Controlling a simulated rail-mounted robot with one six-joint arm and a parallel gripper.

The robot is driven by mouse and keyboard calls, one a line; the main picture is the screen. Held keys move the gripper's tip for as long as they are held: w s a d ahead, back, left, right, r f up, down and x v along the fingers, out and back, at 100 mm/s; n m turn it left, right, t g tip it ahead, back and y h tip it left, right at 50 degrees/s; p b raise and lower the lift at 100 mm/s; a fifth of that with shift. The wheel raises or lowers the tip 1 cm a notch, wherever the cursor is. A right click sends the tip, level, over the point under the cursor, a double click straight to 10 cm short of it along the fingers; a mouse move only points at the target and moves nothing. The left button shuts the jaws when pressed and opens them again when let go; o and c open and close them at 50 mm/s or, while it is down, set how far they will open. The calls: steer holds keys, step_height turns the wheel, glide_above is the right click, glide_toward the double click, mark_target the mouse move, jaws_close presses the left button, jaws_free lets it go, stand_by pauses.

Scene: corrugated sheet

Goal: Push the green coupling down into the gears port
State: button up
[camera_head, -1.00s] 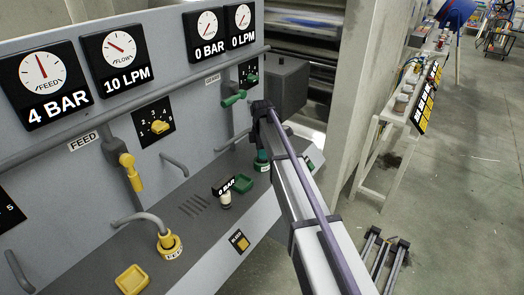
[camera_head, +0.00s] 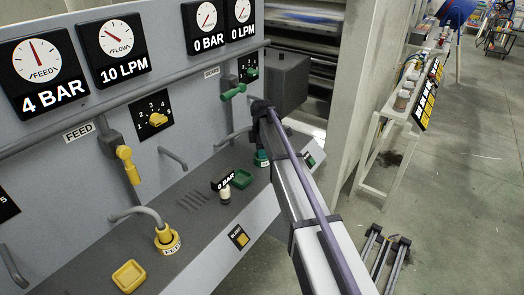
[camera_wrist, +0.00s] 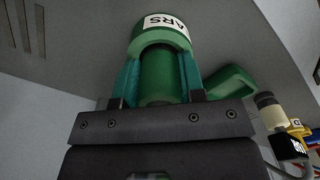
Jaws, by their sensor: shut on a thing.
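In the wrist view, the green coupling (camera_wrist: 158,78) lies between the two teal fingers of my gripper (camera_wrist: 160,72), which is shut on it. The coupling's far end meets the green collar of the gears port (camera_wrist: 150,22), whose white label shows only "ARS". How deep it sits in the collar cannot be told. In the head view, the gears port (camera_head: 262,163) is at the right end of the dark ledge. My gripper (camera_head: 262,147) is directly above it, partly hidden by my arm.
The gears gauges (camera_head: 206,24) read 0.

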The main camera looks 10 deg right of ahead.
steer(key=o, duration=1.1)
step_height(320, 180, up, 11)
steer(key=p, duration=1.1)
steer(key=shift+f, duration=0.15)
steer(key=shift+m, duration=0.6)
steer(key=s+m, duration=0.5)
steer(key=s, duration=0.6)
steer(key=s+m, duration=0.6)
steer(key=s, duration=0.6)
steer(key=s+m, duration=0.5)
steer(key=s, duration=0.7)
steer(key=shift+s, duration=0.1)
